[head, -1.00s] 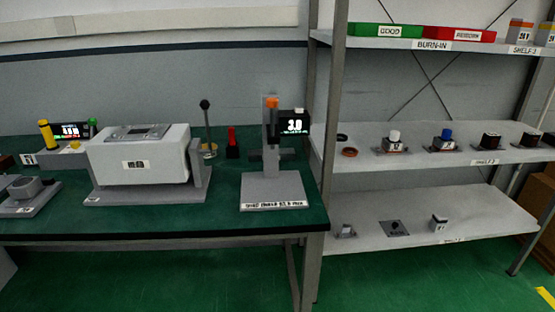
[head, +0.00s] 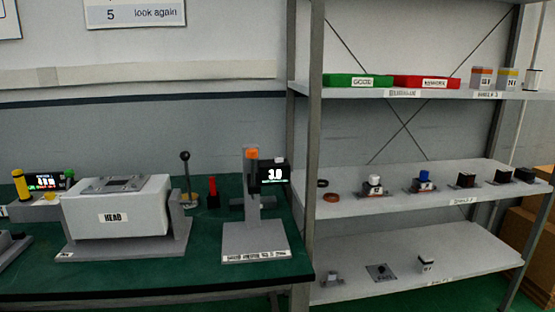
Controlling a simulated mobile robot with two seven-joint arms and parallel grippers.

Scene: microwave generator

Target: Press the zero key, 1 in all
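I cannot make out a key marked zero. A grey stand (head: 254,240) with an orange top and a small black display (head: 274,174) reading about 3.0 stands at the right end of the green bench. Left of it is a grey box labelled HEAD (head: 115,215). Further left is a unit with a lit display (head: 45,182), a yellow knob and a green part. Neither of my grippers is in view.
A shelf rack right of the bench holds a green GOOD tray (head: 358,80), a red tray (head: 427,82) and several small blocks. A black-knobbed lever (head: 187,175) and a red post (head: 213,192) stand on the green bench (head: 190,270).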

